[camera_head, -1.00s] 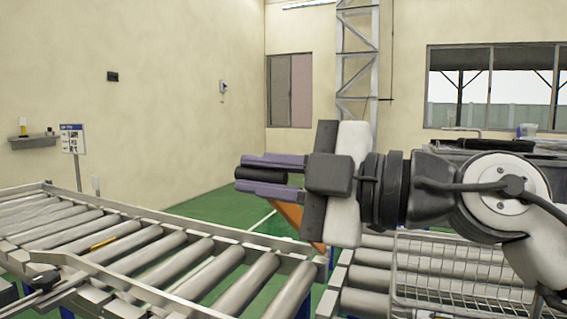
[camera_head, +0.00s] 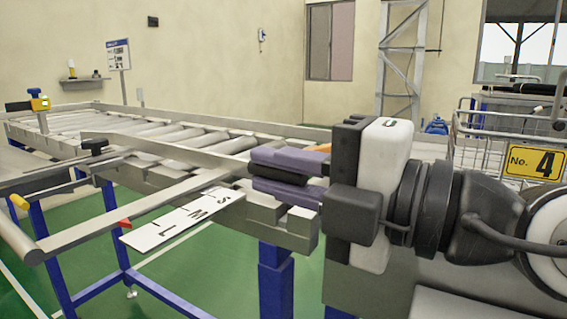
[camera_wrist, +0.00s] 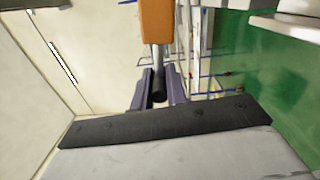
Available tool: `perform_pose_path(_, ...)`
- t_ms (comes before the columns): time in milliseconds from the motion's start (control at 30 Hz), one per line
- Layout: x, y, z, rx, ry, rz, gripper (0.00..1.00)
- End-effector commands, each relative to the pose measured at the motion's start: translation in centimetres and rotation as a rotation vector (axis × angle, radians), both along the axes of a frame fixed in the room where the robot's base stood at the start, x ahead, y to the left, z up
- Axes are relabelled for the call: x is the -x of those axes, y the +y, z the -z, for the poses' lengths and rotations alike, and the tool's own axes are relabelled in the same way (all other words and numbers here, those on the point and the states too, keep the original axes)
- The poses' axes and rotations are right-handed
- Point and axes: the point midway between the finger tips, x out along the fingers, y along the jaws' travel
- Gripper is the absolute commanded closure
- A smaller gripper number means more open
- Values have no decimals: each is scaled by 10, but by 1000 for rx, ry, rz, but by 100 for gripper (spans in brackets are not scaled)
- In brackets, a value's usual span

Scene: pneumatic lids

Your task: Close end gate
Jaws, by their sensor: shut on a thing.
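My gripper (camera_head: 268,174) has two purple fingers shut on a black cylindrical handle (camera_head: 276,176). It is in front of the near right end of the roller conveyor (camera_head: 100,128). In the wrist view, my gripper (camera_wrist: 158,100) holds the black handle (camera_wrist: 159,88) between its fingers. An orange bar (camera_wrist: 157,22) shows just beyond the handle, joined to it by a short grey piece. In the head view only a small piece of the orange part (camera_head: 319,148) shows behind my gripper. The rest of the gate is hidden, so I cannot tell its angle.
A white plate (camera_head: 182,218) with black letters and a metal rail (camera_head: 130,218) stick out at the conveyor's near side. A wire basket (camera_head: 485,135) with a yellow "No. 4" plate (camera_head: 533,161) stands at the right. Blue legs (camera_head: 275,280) stand on the green floor.

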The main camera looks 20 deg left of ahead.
Motion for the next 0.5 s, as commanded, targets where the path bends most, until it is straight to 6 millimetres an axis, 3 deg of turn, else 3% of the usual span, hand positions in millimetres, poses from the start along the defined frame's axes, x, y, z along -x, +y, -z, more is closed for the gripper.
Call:
perform_pose_path(433,-1,0,2,0,-7,1,100)
perform_pose_path(467,-1,0,2,0,-6,1,82)
perform_pose_path(500,-1,0,2,0,-6,1,76)
